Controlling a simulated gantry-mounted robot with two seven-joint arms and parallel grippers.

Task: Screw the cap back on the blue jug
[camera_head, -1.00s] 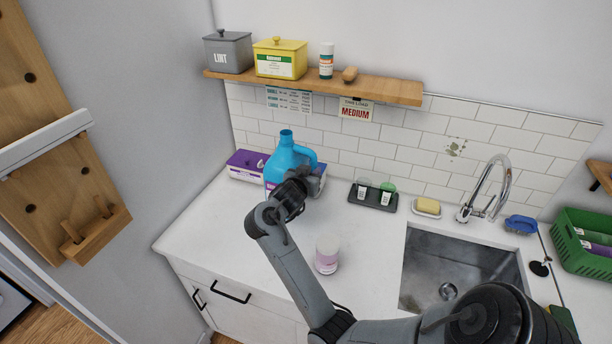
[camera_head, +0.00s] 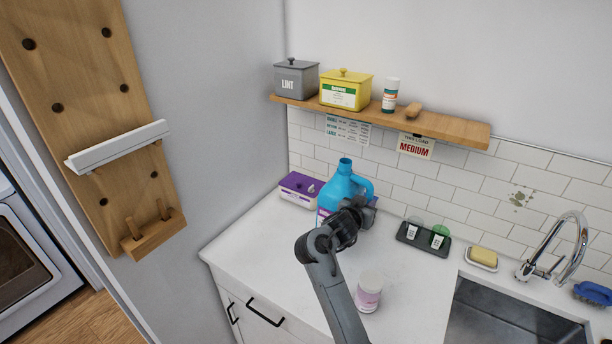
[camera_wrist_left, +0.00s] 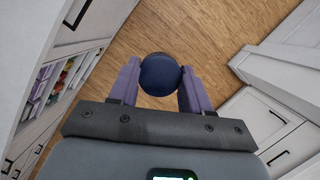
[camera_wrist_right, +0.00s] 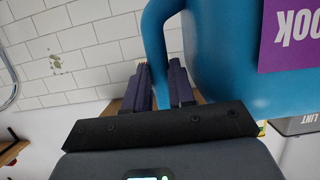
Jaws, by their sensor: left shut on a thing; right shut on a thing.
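The blue jug (camera_head: 340,186) stands upright on the counter against the tiled wall, its neck open and bare at the top. My right gripper (camera_head: 362,208) is at the jug's handle side in the head view. In the right wrist view my right gripper (camera_wrist_right: 158,85) is shut on the jug's handle (camera_wrist_right: 156,45), with the jug body (camera_wrist_right: 225,75) beside it. In the left wrist view my left gripper (camera_wrist_left: 159,82) is shut on a round dark blue cap (camera_wrist_left: 160,73), held above the wooden floor, away from the jug. My left gripper is outside the head view.
A purple-and-white box (camera_head: 298,190) stands left of the jug. A white-and-pink tub (camera_head: 368,292) stands on the counter in front. A dark tray (camera_head: 424,237) with small cups is to the right, near the sink (camera_head: 510,318). A shelf (camera_head: 450,127) hangs above. The counter's left front is clear.

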